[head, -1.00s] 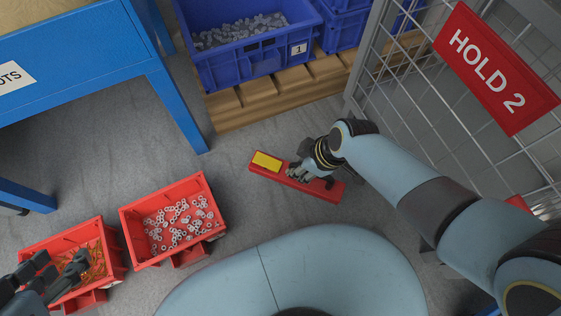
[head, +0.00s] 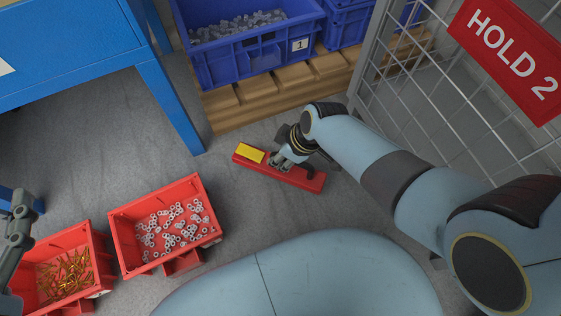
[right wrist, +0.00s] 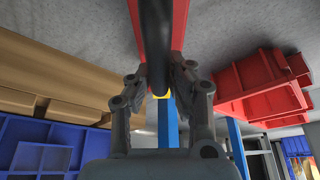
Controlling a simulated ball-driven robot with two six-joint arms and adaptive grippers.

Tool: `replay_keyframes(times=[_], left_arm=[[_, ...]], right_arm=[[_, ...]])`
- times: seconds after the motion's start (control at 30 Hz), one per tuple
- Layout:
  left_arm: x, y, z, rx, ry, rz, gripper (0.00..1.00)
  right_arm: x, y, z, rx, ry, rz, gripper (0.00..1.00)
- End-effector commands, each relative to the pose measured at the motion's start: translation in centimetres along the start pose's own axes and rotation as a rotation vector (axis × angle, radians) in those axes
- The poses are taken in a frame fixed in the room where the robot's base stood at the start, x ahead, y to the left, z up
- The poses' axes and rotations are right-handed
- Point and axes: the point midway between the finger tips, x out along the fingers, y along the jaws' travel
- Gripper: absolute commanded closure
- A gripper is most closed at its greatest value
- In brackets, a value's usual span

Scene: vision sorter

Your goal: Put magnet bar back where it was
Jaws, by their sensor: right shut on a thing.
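The magnet bar (head: 302,179) is a long red bar with a yellow patch at its left end, seen in the head view over the grey floor in front of the pallet. My right gripper (head: 281,159) is shut on its dark handle near the middle. In the right wrist view, the black handle (right wrist: 153,50) lies between the fingers of my right gripper (right wrist: 160,88), with the red bar (right wrist: 180,25) behind it. I cannot tell how high the bar is above the floor. My left gripper (head: 20,208) is at the left edge, seen side-on and partly cut off.
Two red bins stand at lower left, one with grey nuts (head: 178,232), one with brass-coloured pieces (head: 66,277). A blue bin (head: 250,63) sits on a wooden pallet (head: 240,106). A blue table (head: 70,55) is at upper left. A mesh cage with a HOLD 2 sign (head: 505,52) is at right.

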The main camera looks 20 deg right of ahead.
Motion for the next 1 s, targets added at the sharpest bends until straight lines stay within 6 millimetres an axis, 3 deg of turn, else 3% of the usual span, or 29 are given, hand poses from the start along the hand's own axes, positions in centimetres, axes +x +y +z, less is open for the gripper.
replay_keyframes(times=[0.17, 0.4, 0.7, 0.83, 1.0], left_arm=[[1.4, -0.1, -3.2, 0.012, 0.132, 0.001, 0.60], [2.6, -0.2, -9.7, 0.039, 0.395, 0.004, 0.60], [1.7, 0.0, -17.5, 0.074, 0.738, 0.012, 0.60], [1.0, 0.1, -19.6, 0.084, 0.840, 0.016, 0.60], [0.5, 0.2, -20.6, 0.089, 0.887, 0.017, 0.60]], right_arm=[[0.7, 0.0, 0.2, 0.000, 0.001, 0.000, 1.00], [1.8, 0.0, 0.7, 0.000, 0.001, 0.000, 1.00], [3.2, 0.0, 1.3, 0.000, 0.000, 0.000, 1.00], [3.5, 0.0, 1.4, 0.000, 0.001, 0.001, 1.00], [3.6, 0.1, 1.4, 0.000, 0.003, 0.002, 1.00]])
